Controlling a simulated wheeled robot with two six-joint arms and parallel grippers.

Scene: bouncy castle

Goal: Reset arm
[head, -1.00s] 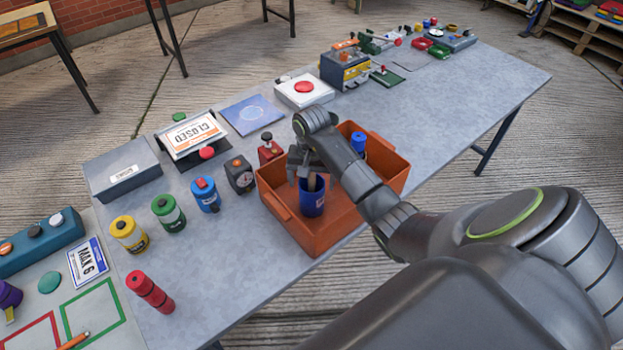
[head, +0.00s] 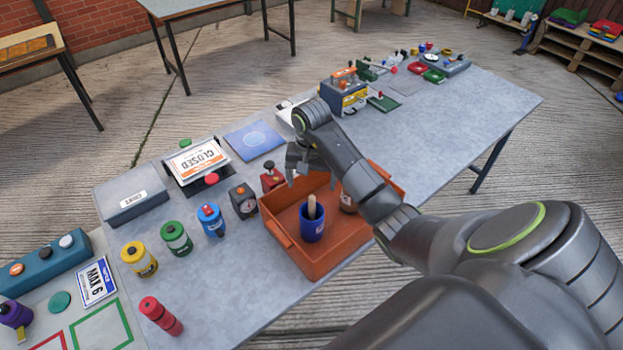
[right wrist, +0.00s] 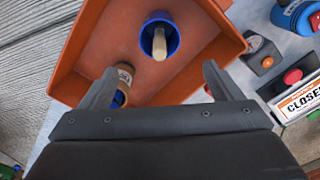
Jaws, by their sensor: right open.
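My right gripper (head: 311,163) is open and empty above the orange tray (head: 283,238). In the right wrist view its two fingers (right wrist: 158,88) stand wide apart, with nothing between them. A blue cup (head: 311,228) with a light wooden handle sticking out stands inside the tray. The cup also shows in the right wrist view (right wrist: 147,40), beyond the fingertips. A brown-labelled container (head: 348,203) stands in the tray too, partly hidden by my right arm; in the right wrist view it is beside the left finger. My left gripper is not in view.
A row of yellow (head: 139,260), green (head: 176,239) and blue (head: 210,220) canisters stands left of the tray, with a red cylinder (head: 160,315) in front. A black timer box (head: 243,201) and a closed sign (head: 197,158) are close by. The table's right part is mostly clear.

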